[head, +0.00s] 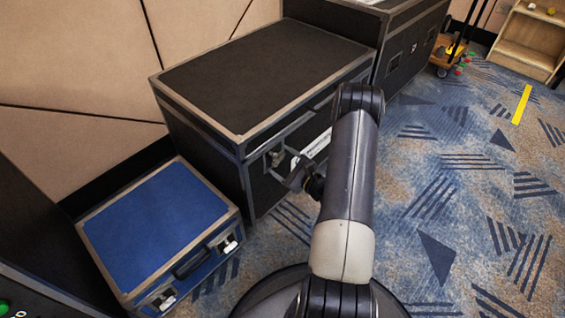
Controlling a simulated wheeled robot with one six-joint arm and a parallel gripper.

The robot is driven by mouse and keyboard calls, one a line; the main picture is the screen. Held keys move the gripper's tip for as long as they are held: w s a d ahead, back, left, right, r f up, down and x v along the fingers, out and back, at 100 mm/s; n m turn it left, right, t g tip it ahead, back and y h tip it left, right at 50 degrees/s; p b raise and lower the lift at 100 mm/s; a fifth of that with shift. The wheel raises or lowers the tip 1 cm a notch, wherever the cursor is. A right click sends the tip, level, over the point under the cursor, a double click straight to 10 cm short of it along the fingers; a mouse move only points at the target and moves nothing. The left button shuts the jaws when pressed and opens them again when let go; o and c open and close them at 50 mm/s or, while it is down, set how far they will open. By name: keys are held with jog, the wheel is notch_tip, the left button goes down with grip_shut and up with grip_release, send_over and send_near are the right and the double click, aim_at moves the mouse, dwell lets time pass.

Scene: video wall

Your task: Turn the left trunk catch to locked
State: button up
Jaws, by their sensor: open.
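A large black trunk (265,66) with metal edging stands against the wall in the middle of the head view. Its left catch (275,157) is a small metal fitting on the front face, near the left corner. My gripper (285,172) is at the trunk's front, right beside this catch, with its jaws open. The jaws are small and dark here, and I cannot tell whether they touch the catch. The catch's turned position is too small to read. My arm hides the right part of the trunk's front.
A blue case (152,226) with metal edges and its own latches sits at the lower left. Another black case (402,50) stands behind the trunk to the right. A small wooden cart (441,63) and a wooden shelf (528,42) are farther back.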

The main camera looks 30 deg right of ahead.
jog(key=shift+c, duration=0.4)
jog(key=c, duration=0.9)
jog(key=shift+m, duration=3)
jog(key=o, duration=1)
